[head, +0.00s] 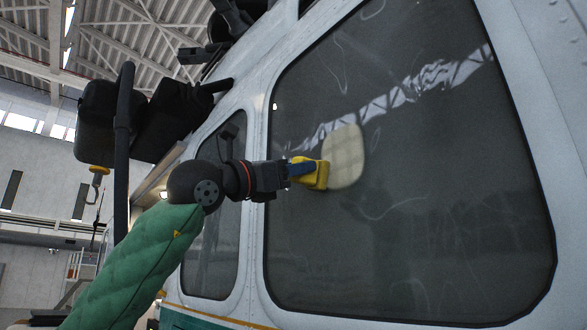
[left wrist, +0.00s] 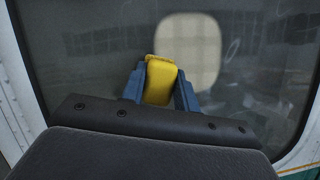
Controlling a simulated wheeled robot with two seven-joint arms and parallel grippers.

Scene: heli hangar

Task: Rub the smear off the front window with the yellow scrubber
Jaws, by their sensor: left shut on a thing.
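The front window (head: 430,240) is a large dark pane in a pale helicopter body; it also fills most of the left wrist view (left wrist: 80,60). A pale beige, rounded smear (head: 345,152) lies on the pane, and shows in the left wrist view (left wrist: 190,42). My left gripper (head: 302,170) is shut on the yellow scrubber (head: 316,175), whose front end is at the smear's lower left edge. In the left wrist view the scrubber (left wrist: 161,82) sits between the blue fingers. I cannot tell whether it touches the glass. My right gripper is out of view.
A pale frame post (head: 254,200) separates the front window from a smaller side window (head: 212,235). Black equipment (head: 140,115) juts from the helicopter at the upper left. Thin pale curved marks show elsewhere on the pane. The space before the glass at right is clear.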

